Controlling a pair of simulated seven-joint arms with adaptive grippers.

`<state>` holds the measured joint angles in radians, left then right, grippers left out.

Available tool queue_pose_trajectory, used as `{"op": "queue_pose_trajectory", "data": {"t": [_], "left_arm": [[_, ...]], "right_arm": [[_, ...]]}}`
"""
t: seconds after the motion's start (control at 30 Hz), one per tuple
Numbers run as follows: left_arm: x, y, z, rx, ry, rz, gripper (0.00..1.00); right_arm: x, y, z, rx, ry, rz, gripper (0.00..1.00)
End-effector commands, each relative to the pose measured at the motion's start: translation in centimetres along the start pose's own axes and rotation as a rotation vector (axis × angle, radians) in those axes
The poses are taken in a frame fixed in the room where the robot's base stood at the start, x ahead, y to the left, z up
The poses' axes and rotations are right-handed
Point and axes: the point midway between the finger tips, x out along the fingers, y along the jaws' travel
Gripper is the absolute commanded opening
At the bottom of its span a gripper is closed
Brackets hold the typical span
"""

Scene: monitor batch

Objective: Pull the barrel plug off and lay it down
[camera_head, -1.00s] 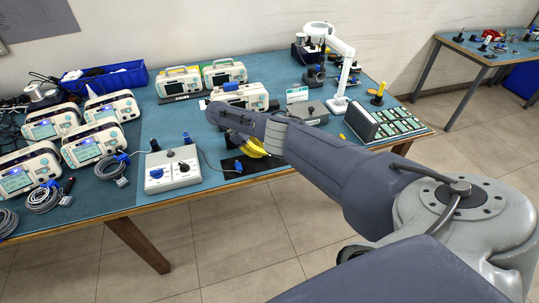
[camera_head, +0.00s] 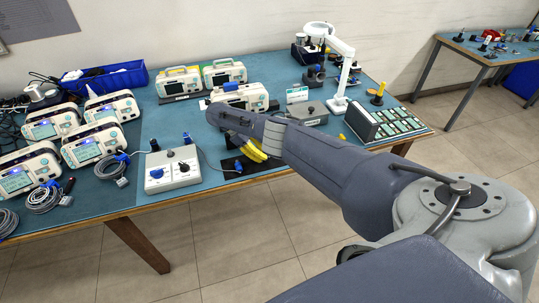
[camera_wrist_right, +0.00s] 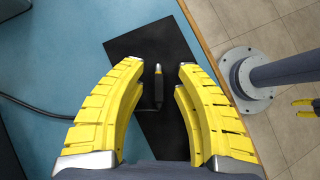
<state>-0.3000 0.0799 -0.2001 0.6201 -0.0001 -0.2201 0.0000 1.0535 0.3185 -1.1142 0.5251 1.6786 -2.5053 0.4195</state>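In the wrist view, my right gripper (camera_wrist_right: 160,70) is open, its two yellow fingers wide apart. A slim dark barrel plug (camera_wrist_right: 158,84) with a pale tip shows between them, touching neither finger. It is over a black mat (camera_wrist_right: 143,45); I cannot tell whether it is joined to another part. A black cable (camera_wrist_right: 35,106) runs in from the left and passes behind the left finger. In the head view, the right gripper's yellow fingers (camera_head: 253,150) are over the mat, partly hidden by my forearm. Small yellow tips at the wrist view's right edge may be my left gripper (camera_wrist_right: 303,102).
A grey control box (camera_head: 172,170) with knobs stands left of the mat. Several white monitors (camera_head: 88,145) stand on the blue bench (camera_head: 150,110), with coiled cables before them. A magnifier lamp (camera_head: 342,65) and a slotted rack (camera_head: 365,122) stand right. The bench's front edge is close to the mat.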

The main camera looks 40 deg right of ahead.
Motion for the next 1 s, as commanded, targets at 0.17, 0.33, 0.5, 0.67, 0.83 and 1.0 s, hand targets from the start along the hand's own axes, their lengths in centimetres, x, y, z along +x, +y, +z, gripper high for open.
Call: {"op": "queue_pose_trajectory", "data": {"t": [0.17,0.33,0.5,0.67,0.83,1.0], "left_arm": [[0.0,-0.2,0.2,-0.001,-0.002,-0.001,0.44],[0.0,-0.1,0.1,0.000,-0.001,-0.001,0.44],[0.0,-0.1,0.1,0.000,-0.001,0.000,0.44],[0.0,0.0,0.0,0.000,0.000,0.000,0.44],[0.0,0.0,0.0,0.000,0.000,0.000,0.44],[0.0,0.0,0.0,0.000,0.000,0.000,0.44]], "right_arm": [[-0.3,0.0,0.0,0.000,0.001,0.000,0.31],[-2.1,0.0,-0.1,0.000,0.002,0.002,0.31],[-4.8,-0.1,-0.1,0.001,0.002,0.000,0.31],[-6.1,0.1,0.0,0.005,0.005,0.000,0.31],[-7.0,0.1,0.0,0.005,0.005,0.002,0.31],[-7.4,0.0,0.1,0.002,0.003,0.002,0.31]]}}
